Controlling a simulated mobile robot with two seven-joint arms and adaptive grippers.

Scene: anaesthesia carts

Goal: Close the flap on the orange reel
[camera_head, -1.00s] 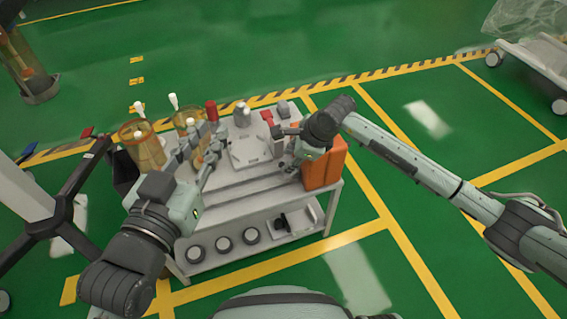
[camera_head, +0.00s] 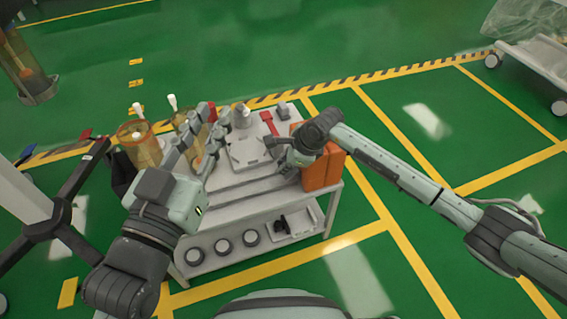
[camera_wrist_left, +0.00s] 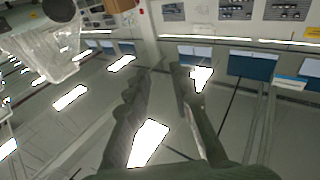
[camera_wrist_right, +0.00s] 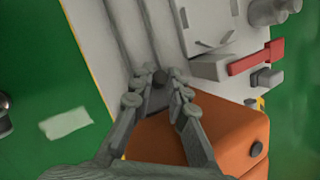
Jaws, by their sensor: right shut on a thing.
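The orange reel (camera_head: 322,172) is a boxy orange body at the right end of the cart top. It also shows in the right wrist view (camera_wrist_right: 230,135), with a dark round knob on its side. My right gripper (camera_head: 285,167) is just left of it. In the right wrist view its fingertips (camera_wrist_right: 160,80) close on a small dark grey piece (camera_wrist_right: 159,77) beside the orange body; I cannot tell whether this is the flap. My left gripper (camera_head: 208,140) is over the left part of the cart. In the left wrist view its fingers (camera_wrist_left: 165,85) are apart and empty.
The grey cart (camera_head: 265,205) carries amber cylinders (camera_head: 141,150) at the left, a light plate (camera_head: 247,152) and a red-handled item (camera_head: 269,122) near the back. A dark stand (camera_head: 65,205) is left of the cart.

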